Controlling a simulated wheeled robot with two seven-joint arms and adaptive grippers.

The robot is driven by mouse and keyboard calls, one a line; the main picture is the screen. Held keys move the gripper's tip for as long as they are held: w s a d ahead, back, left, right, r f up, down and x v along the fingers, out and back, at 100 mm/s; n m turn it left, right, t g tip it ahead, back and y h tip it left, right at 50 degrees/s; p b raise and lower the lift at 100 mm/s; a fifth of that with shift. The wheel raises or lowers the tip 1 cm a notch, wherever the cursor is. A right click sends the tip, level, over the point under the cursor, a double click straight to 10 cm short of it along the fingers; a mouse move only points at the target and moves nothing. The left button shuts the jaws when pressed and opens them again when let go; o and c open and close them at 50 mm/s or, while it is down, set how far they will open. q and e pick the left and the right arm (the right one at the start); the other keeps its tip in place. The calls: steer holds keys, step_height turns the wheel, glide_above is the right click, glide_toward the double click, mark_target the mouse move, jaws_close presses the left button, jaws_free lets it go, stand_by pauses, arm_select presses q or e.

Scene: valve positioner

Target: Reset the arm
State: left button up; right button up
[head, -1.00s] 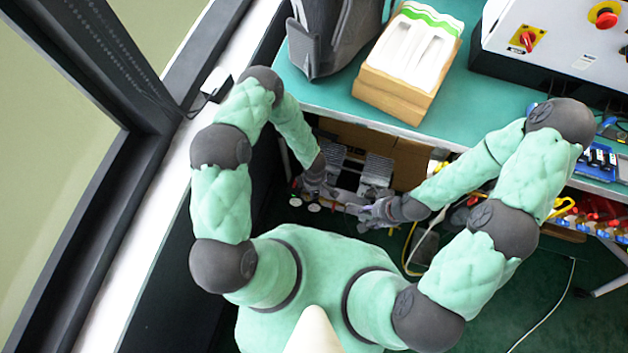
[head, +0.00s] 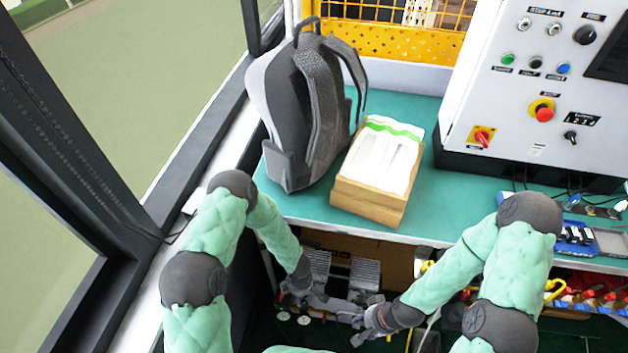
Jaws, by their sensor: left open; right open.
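My two arms come in from the bottom of the head view, both bent inward below the front edge of the green bench. My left gripper (head: 309,299) is open beside grey ribbed metal blocks under the bench. My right gripper (head: 362,325) is open, a little lower and to the right, close to the left one. Both grippers look empty, though they are small and dark here. I cannot make out a valve positioner for certain. The ribbed blocks (head: 363,275) stand on the low shelf behind the grippers.
A grey backpack (head: 301,107) and a cardboard box with a white tray (head: 368,201) stand on the green bench (head: 455,205). A control cabinet (head: 545,95) with buttons and knobs stands at the right. A window frame runs along the left. Red-handled tools (head: 590,294) sit low at the right.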

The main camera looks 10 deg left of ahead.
arm_select(q)
steer(key=s+d+r+m+h+p, duration=0.1)
steer(key=s+r+m+h+p, duration=0.2)
steer(key=s+r+m, duration=0.6)
step_height(320, 180, up, 4)
steer(key=m+h, duration=0.1)
steer(key=m, duration=0.6)
steer(key=shift+s+d+p, duration=0.3)
steer(key=shift+s+p, duration=0.1)
steer(key=shift+f, duration=0.1)
stand_by(0.9)
